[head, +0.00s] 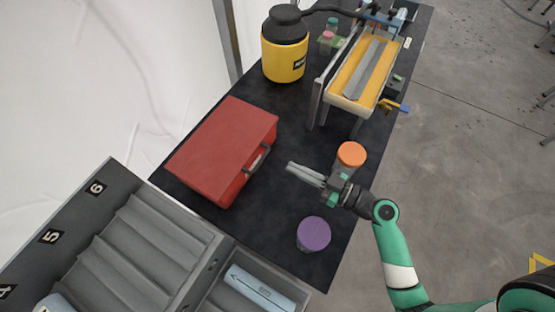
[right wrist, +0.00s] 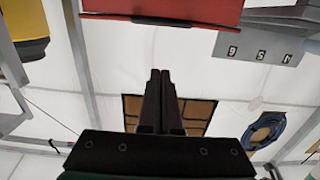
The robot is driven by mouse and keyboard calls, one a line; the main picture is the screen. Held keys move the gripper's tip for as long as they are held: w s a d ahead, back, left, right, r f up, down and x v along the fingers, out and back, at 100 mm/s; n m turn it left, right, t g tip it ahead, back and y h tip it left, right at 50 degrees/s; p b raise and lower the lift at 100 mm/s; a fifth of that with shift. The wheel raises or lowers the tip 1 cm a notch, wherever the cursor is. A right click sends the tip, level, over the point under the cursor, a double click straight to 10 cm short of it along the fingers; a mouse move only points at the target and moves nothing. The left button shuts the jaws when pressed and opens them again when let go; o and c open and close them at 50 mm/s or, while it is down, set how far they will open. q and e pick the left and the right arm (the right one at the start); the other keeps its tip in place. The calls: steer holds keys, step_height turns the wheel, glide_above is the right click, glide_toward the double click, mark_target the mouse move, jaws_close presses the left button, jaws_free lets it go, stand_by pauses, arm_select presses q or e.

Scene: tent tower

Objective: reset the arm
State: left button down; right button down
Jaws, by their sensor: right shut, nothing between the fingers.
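My right gripper (head: 293,168) is shut and empty. It is held over the dark table (head: 275,195), between the red case and the orange-lidded jar, with its fingers pointing left toward the case. In the right wrist view its two fingers (right wrist: 160,84) lie together with nothing between them. My right arm comes in from the lower right. My left gripper does not show in either view.
A red case (head: 222,145) is left of the gripper. An orange-lidded jar (head: 350,157) is close beside it and a purple-lidded jar (head: 313,234) nearer. A yellow container (head: 284,60) and a yellow tray device (head: 350,92) stand farther back. A grey numbered rack (head: 120,240) is lower left.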

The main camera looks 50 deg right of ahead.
steer(key=p+v, duration=0.2)
steer(key=p, duration=0.1)
steer(key=shift+s, duration=0.15)
